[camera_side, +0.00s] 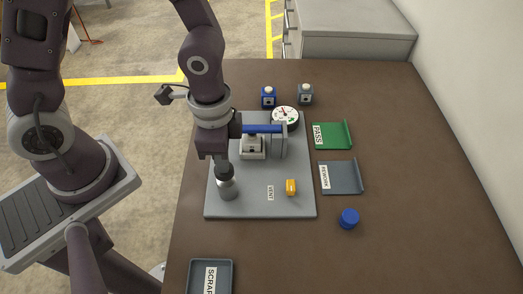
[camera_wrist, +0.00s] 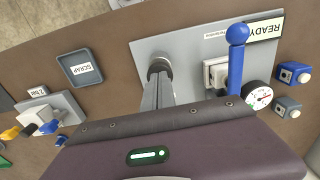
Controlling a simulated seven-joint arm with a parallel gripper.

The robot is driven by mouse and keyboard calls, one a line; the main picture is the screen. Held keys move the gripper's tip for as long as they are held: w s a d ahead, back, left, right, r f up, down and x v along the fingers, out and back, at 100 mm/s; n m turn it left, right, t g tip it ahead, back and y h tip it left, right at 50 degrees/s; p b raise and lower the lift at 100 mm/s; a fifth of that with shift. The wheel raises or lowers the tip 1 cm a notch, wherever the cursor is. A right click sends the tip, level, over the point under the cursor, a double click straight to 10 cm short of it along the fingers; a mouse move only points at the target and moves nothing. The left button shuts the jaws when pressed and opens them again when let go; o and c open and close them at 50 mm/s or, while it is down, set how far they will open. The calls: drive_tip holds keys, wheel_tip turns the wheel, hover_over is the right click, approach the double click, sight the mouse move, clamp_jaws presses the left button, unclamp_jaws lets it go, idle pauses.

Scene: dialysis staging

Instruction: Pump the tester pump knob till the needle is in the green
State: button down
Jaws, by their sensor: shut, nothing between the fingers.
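The pump (camera_side: 228,188) is a silver cylinder with a black knob (camera_side: 225,171), upright near the front left of the grey tester plate (camera_side: 250,207). My gripper (camera_side: 220,162) is shut and empty, pointing down at the knob. In the wrist view the closed fingers (camera_wrist: 159,90) end at the dark round knob (camera_wrist: 158,66); whether they touch it I cannot tell. The round gauge (camera_side: 285,115) has a white face with green and red marks; it also shows in the wrist view (camera_wrist: 258,95). Its needle is too small to read surely.
A blue lever (camera_side: 262,128) lies across a white block (camera_side: 253,147) right of my gripper. A yellow piece (camera_side: 291,187) sits beside the VENT label. A green PASS tray (camera_side: 335,143), a grey REWORK tray (camera_side: 345,180) and a blue cap (camera_side: 349,218) lie right; a SCRAP tray (camera_side: 229,264) is in front.

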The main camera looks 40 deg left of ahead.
drive_tip(key=shift+f, duration=0.7)
drive_tip(key=shift+r, duration=3.15)
idle(0.3)
